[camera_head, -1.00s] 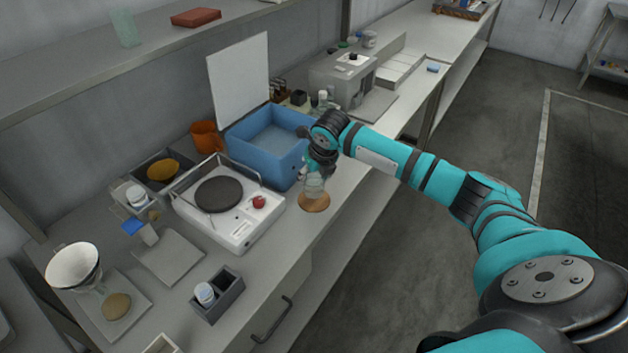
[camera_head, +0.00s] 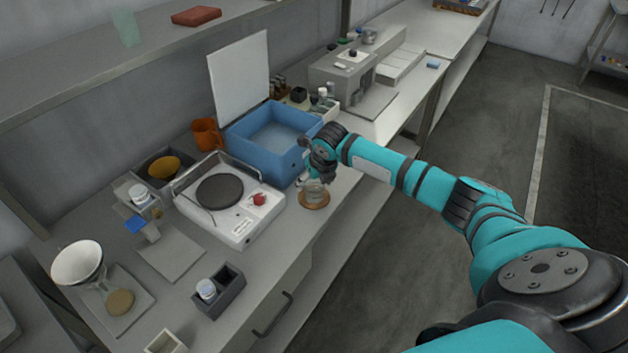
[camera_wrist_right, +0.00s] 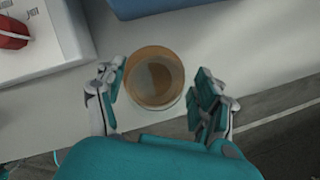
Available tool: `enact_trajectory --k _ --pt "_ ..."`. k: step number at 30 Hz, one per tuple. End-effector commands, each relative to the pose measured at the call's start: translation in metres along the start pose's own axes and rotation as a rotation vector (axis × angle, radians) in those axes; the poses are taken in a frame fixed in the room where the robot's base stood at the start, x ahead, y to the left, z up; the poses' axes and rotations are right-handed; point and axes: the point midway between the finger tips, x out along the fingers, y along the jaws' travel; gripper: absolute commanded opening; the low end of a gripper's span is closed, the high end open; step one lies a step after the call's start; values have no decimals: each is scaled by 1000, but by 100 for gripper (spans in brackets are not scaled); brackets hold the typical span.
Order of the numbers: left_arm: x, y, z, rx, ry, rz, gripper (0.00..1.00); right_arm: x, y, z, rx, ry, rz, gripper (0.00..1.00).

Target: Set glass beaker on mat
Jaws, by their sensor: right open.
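The glass beaker (camera_head: 315,188) stands on the round brown mat (camera_head: 314,203) near the bench's front edge. In the right wrist view I look down into the beaker (camera_wrist_right: 156,80), with the mat's rim (camera_wrist_right: 150,50) showing around it. My right gripper (camera_head: 318,178) is at the beaker's top in the head view. In the right wrist view its fingers (camera_wrist_right: 156,97) are open, one on each side of the beaker, with gaps between. My left gripper is not in view.
A white hotplate stirrer (camera_head: 240,215) with a red knob stands left of the mat. A blue tub (camera_head: 268,150) stands behind it. A dark divided holder (camera_head: 222,292) is nearer the front. The bench edge is close on the mat's right.

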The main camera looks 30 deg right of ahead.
Motion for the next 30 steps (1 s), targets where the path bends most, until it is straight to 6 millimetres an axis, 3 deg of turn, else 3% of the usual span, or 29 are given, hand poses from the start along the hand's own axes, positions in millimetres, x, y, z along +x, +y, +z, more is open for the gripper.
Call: enact_trajectory --k 8,21,30 --pt "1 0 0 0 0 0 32 -13 0 2 0 -4 1 70" --pt "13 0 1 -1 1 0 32 -100 0 2 -1 -5 0 70" --pt "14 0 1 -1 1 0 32 -122 0 1 1 0 0 70"
